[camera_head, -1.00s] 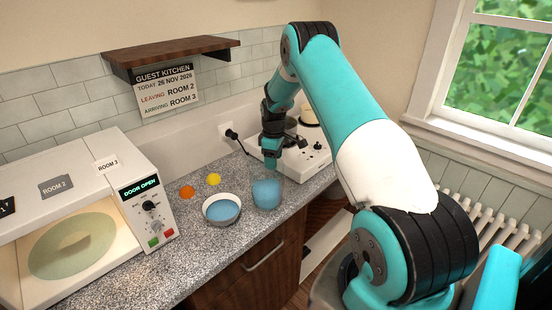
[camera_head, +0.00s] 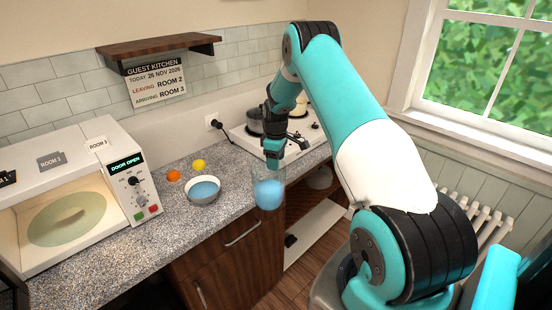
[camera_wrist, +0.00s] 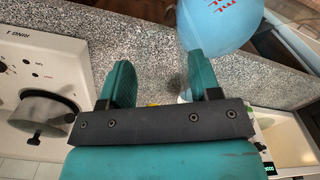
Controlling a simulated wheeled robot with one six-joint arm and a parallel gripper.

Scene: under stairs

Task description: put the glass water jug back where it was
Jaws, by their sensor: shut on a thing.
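The glass water jug (camera_head: 268,194) holds blue water and looks upright. In the head view it is at the front edge of the counter, right of the bowl; I cannot tell its height exactly. My gripper (camera_head: 275,160) is at the jug's top and shut on it. In the wrist view the jug's blue body with red marks (camera_wrist: 222,22) shows beyond the right finger, and my gripper's fingers (camera_wrist: 158,78) stand apart. The clear glass between them is hard to make out, so the exact grip point is unclear.
A white bowl with blue water (camera_head: 203,192), an orange (camera_head: 173,175) and a lemon (camera_head: 199,164) stand on the speckled counter (camera_head: 100,262). The microwave (camera_head: 75,150) at left is open. A white hotplate (camera_head: 243,137) with pots is behind my gripper.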

